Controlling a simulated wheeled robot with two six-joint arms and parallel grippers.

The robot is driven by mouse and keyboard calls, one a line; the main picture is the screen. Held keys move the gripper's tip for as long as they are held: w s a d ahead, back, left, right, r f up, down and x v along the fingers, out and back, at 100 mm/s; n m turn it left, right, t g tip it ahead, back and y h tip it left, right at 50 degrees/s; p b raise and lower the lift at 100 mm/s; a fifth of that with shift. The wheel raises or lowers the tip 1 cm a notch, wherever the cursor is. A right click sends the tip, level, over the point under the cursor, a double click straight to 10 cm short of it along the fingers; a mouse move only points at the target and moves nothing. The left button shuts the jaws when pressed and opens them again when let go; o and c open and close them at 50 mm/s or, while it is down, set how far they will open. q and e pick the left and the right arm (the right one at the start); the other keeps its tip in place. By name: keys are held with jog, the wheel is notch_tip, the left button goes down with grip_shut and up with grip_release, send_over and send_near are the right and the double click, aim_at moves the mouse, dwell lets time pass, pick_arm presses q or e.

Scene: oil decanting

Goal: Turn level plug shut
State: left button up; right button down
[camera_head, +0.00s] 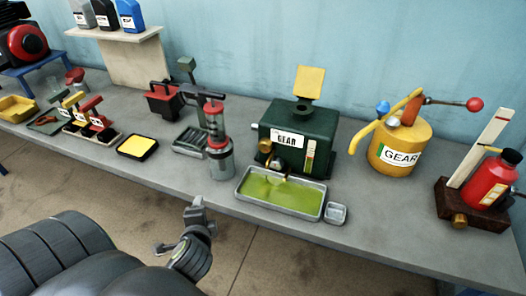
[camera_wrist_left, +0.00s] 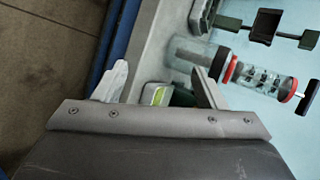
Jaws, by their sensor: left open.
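The dark green GEAR box (camera_head: 293,118) stands on the bench with a yellow flap raised on top. A metal tray (camera_head: 240,184) of yellow-green oil lies below the fitting. My left gripper (camera_head: 183,229) is open and empty, in front of the bench edge, apart from the box. Its spread fingers (camera_wrist_left: 160,78) show in the left wrist view. My right gripper is out of view.
A clear-and-red pump cylinder (camera_head: 217,135) stands left of the box. A small metal dish (camera_head: 336,213) is by the tray's right end. A yellow GEAR can (camera_head: 399,147) and a red bottle (camera_head: 490,180) stand right. The bench's front right is clear.

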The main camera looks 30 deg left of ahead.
pick_arm(q)
jog(key=w+r+m+t+y, duration=0.1)
jog(key=w+r+m+t, duration=0.3)
jog(key=m, duration=0.4)
jog(key=m+t+h, duration=0.5)
jog(key=m, duration=1)
send_near(264, 149)
jog(key=shift+g, duration=0.3)
jog(key=x, duration=0.9)
jog(key=shift+w+r+p, duration=0.15)
jog(key=shift+w+p, duration=0.05)
jog(key=shift+p, duration=0.2)
jog(key=shift+c, duration=0.3)
jog(key=c, duration=0.9)
